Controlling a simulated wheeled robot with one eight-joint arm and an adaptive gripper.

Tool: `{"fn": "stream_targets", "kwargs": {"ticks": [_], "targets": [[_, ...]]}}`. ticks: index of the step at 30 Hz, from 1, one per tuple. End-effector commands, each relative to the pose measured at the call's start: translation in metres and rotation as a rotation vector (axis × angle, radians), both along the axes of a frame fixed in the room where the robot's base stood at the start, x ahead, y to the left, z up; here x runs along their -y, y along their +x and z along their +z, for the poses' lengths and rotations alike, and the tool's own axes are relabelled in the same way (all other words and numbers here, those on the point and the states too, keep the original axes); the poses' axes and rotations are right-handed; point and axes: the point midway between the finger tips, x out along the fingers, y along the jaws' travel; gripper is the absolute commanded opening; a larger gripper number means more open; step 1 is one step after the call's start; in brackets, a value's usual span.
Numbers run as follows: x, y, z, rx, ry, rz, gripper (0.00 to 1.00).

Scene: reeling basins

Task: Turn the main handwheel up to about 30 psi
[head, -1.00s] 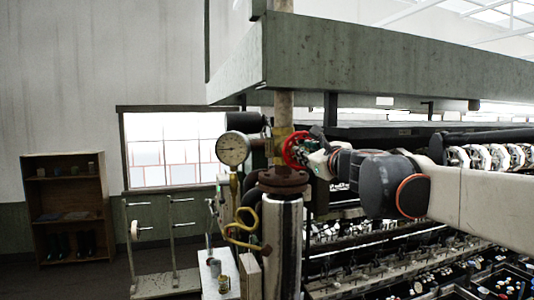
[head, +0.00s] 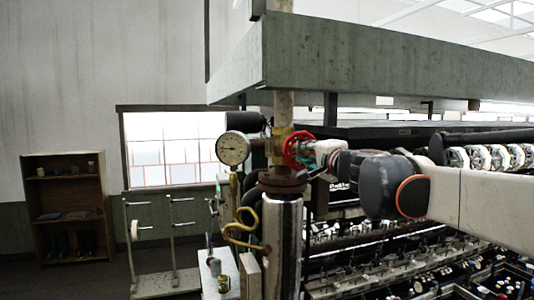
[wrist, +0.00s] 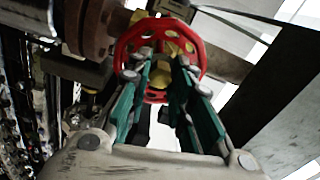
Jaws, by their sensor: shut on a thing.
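The red main handwheel (head: 294,141) sits on the brass valve of the vertical pipe in the head view. It fills the upper middle of the wrist view as a round perforated rim (wrist: 203,57) with a yellowish centre. My gripper (head: 311,150) reaches it from the right. In the wrist view my gripper's green-padded fingers (wrist: 163,63) are closed on the wheel, near its centre; the exact contact is partly hidden by the fingers. The round pressure gauge (head: 233,148) faces the head camera left of the valve; its numbers are too small to read.
A rusty flange (head: 283,182) and shiny cylinder (head: 283,240) stand below the valve, with a bent yellow pipe (head: 243,228) beside them. A green overhead beam (head: 400,60) runs above my arm. Reeling machinery lies below and right. A wooden shelf (head: 68,205) stands far left.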

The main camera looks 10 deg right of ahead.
Motion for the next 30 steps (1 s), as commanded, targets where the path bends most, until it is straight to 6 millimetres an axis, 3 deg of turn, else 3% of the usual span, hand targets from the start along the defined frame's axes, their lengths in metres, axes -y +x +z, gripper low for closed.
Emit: {"fn": "stream_targets", "kwargs": {"ticks": [13,23,24,26,30], "targets": [[0.0001,0.0002,0.0003,0.107,-0.538,0.000,0.00],[0.0002,0.0002,0.0004,0.126,-0.631,0.000,0.00],[0.0002,0.0003,0.0004,0.125,-0.630,0.000,0.23],[0.0002,0.0003,0.0004,0.125,-0.629,0.000,0.36],[0.0001,0.0002,0.0003,0.125,-0.629,0.000,0.37]]}}
